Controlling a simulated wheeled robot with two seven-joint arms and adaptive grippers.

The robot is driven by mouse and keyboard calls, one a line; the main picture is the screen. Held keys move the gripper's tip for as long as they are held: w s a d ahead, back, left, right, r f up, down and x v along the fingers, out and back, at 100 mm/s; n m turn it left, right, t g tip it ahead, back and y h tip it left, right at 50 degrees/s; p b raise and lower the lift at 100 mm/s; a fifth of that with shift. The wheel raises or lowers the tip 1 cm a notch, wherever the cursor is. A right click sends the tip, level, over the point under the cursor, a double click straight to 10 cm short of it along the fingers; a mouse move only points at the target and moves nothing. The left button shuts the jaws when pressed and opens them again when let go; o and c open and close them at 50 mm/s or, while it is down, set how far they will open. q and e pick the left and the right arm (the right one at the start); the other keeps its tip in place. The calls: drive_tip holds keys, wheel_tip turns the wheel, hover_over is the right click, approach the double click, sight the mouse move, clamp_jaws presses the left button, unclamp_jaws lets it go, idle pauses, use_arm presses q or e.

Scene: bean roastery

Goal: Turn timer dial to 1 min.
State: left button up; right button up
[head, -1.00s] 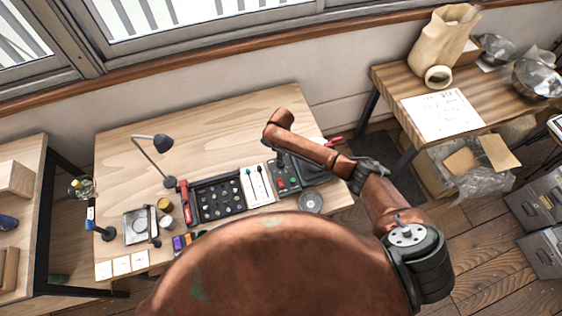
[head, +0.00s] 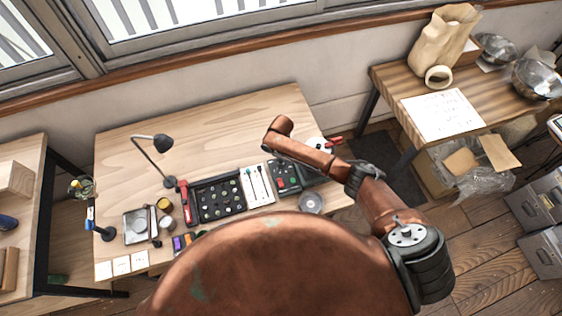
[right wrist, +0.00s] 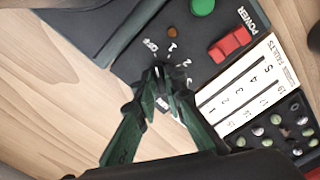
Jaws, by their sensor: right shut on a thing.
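The timer's dark control panel (right wrist: 190,45) fills the upper middle of the right wrist view. Pale marks, OFF and small numbers, curve around the dial spot. My right gripper (right wrist: 160,86) is over that spot, with its green fingers shut on the timer dial. The fingers hide most of the dial, so I cannot read its pointer. In the head view the control box (head: 286,177) stands at the table's right part, below my right forearm. My right gripper's tips cannot be made out there. My left gripper is not in view.
A red power switch (right wrist: 230,44), a green button (right wrist: 203,6) and a small brown light (right wrist: 172,32) are on the panel. A white card (right wrist: 240,85) and bean sample tray (right wrist: 275,130) lie beside it. A desk lamp (head: 155,150) stands left; the table's back is clear.

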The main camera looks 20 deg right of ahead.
clamp_jaws()
drive_tip(key=m+p, duration=0.3)
drive_tip(key=shift+r, duration=0.1)
drive_tip(key=shift+m+p, duration=1.45)
drive_tip(key=shift+m, duration=0.95)
drive_tip(key=o, duration=0.7)
unclamp_jaws()
wheel_tip(320, 180, up, 12)
drive_tip(key=shift+f, duration=0.1)
